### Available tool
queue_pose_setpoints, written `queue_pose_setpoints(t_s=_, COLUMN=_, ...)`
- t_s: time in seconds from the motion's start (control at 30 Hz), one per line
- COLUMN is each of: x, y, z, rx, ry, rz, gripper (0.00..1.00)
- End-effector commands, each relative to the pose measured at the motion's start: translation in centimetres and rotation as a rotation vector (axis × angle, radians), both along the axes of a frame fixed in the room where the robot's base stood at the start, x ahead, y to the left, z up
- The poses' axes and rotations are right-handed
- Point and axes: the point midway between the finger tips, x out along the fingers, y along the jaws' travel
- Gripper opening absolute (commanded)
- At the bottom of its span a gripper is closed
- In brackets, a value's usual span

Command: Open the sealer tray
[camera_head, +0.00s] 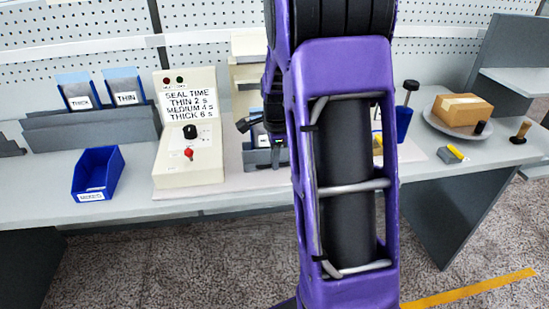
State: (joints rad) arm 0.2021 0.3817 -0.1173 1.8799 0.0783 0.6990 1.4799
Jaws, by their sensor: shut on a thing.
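The sealer (246,82) is a beige machine behind my purple arm, and its right side is hidden. The grey sealer tray (256,158) shows low at its front, with a dark pouch and a pale label in it. My gripper (272,128) is a dark shape at the tray, mostly hidden behind my arm. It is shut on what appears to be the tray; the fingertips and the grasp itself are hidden. How far the tray stands out cannot be told. A beige control box (188,150) with a seal-time sign, black knob and red switch stands to the left.
A blue bin (97,174) and a grey rack with THICK (76,92) and THIN (124,88) pouches are at left. A parcel on a round plate (460,108), a yellow-and-grey tool (453,154) and a stamp (520,132) are at right. The bench front (130,205) is clear.

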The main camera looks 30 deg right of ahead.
Motion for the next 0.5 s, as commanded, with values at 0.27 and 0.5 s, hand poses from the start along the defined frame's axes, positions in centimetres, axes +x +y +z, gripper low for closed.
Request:
queue_pose_setpoints(t_s=0.27, x=0.09, y=-0.05, z=0.11, rx=-0.001, ry=-0.004, rz=0.000, gripper=0.24)
queue_pose_setpoints(t_s=0.5, x=0.07, y=-0.03, z=0.05, rx=-0.001, ry=-0.002, rz=0.000, gripper=0.45)
